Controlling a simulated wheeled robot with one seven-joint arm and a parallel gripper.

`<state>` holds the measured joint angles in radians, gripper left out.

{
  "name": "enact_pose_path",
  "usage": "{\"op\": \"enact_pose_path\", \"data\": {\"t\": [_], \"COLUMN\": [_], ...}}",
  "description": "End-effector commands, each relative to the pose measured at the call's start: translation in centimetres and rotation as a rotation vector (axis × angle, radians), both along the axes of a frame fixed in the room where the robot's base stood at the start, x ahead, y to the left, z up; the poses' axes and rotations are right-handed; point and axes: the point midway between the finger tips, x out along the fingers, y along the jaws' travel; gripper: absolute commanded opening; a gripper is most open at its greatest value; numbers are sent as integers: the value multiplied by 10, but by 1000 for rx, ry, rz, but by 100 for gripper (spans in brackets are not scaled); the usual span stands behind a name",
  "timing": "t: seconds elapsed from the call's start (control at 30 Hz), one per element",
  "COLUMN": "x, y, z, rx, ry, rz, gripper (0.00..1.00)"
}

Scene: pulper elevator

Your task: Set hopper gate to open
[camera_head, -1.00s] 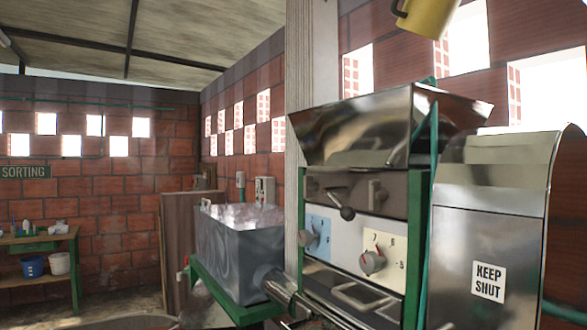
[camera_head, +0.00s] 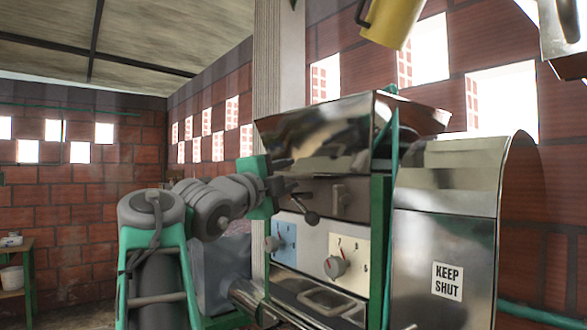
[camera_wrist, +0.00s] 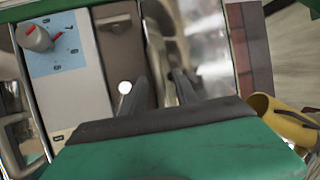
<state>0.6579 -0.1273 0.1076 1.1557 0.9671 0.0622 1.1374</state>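The steel machine has a shiny hopper (camera_head: 340,135) on top. No label marks which one is the hopper gate. My gripper (camera_head: 287,178) is at the panel's left, just under the hopper and close to the ball-knob lever. In the wrist view its two dark fingers (camera_wrist: 162,92) are apart, with a blurred metallic shape between or behind them. Contact with the lever cannot be told.
A dial on a blue plate (camera_head: 284,240) and one on a cream plate (camera_head: 346,262) sit below the panel. A steel cover marked KEEP SHUT (camera_head: 447,282) stands at the right. A yellow mug-like vessel (camera_head: 390,22) hangs above. A grey tank (camera_head: 213,275) is partly hidden behind my arm.

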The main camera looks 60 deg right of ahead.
Motion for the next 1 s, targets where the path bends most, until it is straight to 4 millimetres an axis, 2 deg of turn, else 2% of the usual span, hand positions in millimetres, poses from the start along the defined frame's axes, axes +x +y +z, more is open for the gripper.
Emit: {"op": "enact_pose_path", "data": {"t": [0.1,0.2,0.47,0.9,1.0], "x": [-2,-2,-2,-1,-1], "y": [-21,-30,-32,-31,-31], "z": [7,7,5,7,8], "rx": [2,2,1,0,-2], "ry": [3,2,3,2,1], "rz": [-2,0,3,6,6], "gripper": [35,35,35,0,0]}}
